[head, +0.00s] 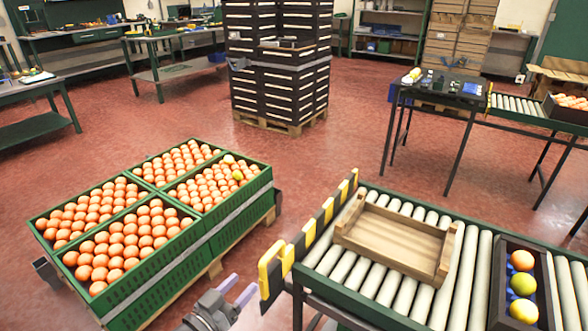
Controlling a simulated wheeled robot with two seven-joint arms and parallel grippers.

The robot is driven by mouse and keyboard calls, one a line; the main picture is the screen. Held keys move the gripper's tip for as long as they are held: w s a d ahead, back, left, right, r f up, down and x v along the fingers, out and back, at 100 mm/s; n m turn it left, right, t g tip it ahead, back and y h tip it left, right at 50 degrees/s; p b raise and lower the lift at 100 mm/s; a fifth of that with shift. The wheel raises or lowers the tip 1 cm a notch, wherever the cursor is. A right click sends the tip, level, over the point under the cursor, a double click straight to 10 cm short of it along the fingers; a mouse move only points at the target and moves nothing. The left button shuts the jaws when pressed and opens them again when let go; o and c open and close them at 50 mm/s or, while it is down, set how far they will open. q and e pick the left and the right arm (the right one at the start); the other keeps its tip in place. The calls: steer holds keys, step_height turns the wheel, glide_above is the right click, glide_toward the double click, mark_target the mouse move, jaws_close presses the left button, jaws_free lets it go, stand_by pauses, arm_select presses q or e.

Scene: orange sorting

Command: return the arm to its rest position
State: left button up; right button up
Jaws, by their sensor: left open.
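My left gripper (240,286) shows at the bottom edge, between the green crates and the roller conveyor. Its two pale fingers are apart with nothing between them. The rest of my left arm is mostly cut off by the frame edge. My right gripper is not in view.
An empty wooden tray (388,258) sits on the roller conveyor (469,262), whose left end has a yellow-and-black edge (272,270). A tall stack of black crates (280,90) stands behind. Red floor (330,160) lies open in the middle. A table (440,90) stands back right.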

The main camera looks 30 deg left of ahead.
arm_select(q)
steer(key=s+d+f+g+y+p, duration=0.25)
steer(key=s+f+g, duration=0.75)
steer(key=s+f, duration=0.7)
steer(key=s+d+f+m+g, duration=0.1)
steer(key=s+f+g, duration=0.1)
steer(key=s, duration=0.5)
steer(key=s+d+f+m+g+p, duration=0.1)
steer(key=s+d+f+g, duration=0.1)
steer(key=s, duration=0.5)
steer(key=s+d+f+m+g+p, duration=0.1)
steer(key=s+d+f+m+g, duration=0.1)
steer(key=s, duration=0.5)
steer(key=f+g, duration=0.1)
steer(key=g, duration=0.1)
steer(key=shift+d+f+g, duration=0.2)
steer(key=shift+f+g, duration=0.1)
steer(key=shift+f, duration=0.05)
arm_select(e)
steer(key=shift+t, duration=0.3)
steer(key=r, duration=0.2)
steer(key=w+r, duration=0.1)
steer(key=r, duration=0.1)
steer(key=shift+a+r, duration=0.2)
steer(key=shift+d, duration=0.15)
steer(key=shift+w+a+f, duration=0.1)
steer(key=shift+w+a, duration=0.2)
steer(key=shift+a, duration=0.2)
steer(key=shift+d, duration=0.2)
